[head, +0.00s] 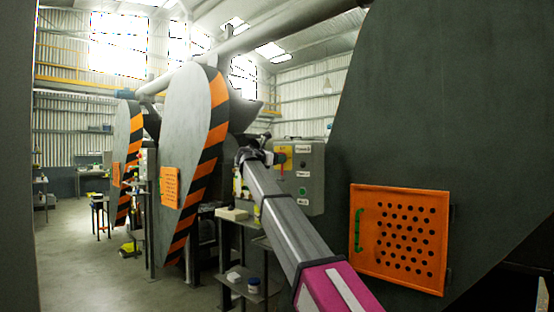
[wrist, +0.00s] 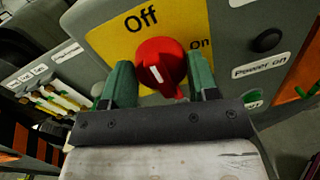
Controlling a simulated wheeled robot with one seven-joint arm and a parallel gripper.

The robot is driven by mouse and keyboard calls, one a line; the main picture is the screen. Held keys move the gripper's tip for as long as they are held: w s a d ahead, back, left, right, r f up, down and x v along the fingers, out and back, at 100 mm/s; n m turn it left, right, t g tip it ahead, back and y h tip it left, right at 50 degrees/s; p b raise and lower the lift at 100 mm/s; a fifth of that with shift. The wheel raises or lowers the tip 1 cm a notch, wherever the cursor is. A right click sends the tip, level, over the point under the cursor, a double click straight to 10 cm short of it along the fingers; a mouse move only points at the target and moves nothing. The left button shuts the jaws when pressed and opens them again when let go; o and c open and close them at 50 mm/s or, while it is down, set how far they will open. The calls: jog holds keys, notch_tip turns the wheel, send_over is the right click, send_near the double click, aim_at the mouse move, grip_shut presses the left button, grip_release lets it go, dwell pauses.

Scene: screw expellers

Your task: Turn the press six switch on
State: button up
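The switch is a red rotary knob (wrist: 160,64) with a white mark, on a yellow plate (wrist: 110,38) labelled "Off" above and "On" at right. The mark points down and slightly right in the wrist view. My gripper (wrist: 162,82) has its green fingers apart, one on each side of the knob. I see no clear gap, but cannot tell whether they press on it. In the head view the grey control box (head: 312,180) carries the yellow plate with the red knob (head: 283,156), and my gripper (head: 262,150) is at its left side.
A black button (wrist: 267,40) with a "Power on" label is right of the knob. A large dark press with an orange perforated hatch (head: 400,238) stands at right. Striped presses (head: 190,150) stand at left. A shelf with a jar (head: 253,285) is below my arm. Floor at left is open.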

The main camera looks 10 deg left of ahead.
jog(key=m, duration=0.4)
jog(key=shift+s+d+m, duration=0.1)
jog(key=shift+m, duration=0.3)
jog(key=m, duration=0.4)
jog(key=shift+y, duration=0.4)
jog(key=m, duration=0.4)
jog(key=shift+s+d+f, duration=0.1)
jog(key=shift+f+m+y, duration=0.1)
jog(key=shift+m+y, duration=0.4)
jog(key=shift+m, duration=1.5)
jog(key=o, duration=0.9)
jog(key=v, duration=1)
jog(key=shift+s+a, duration=0.2)
jog(key=shift+s, duration=0.15)
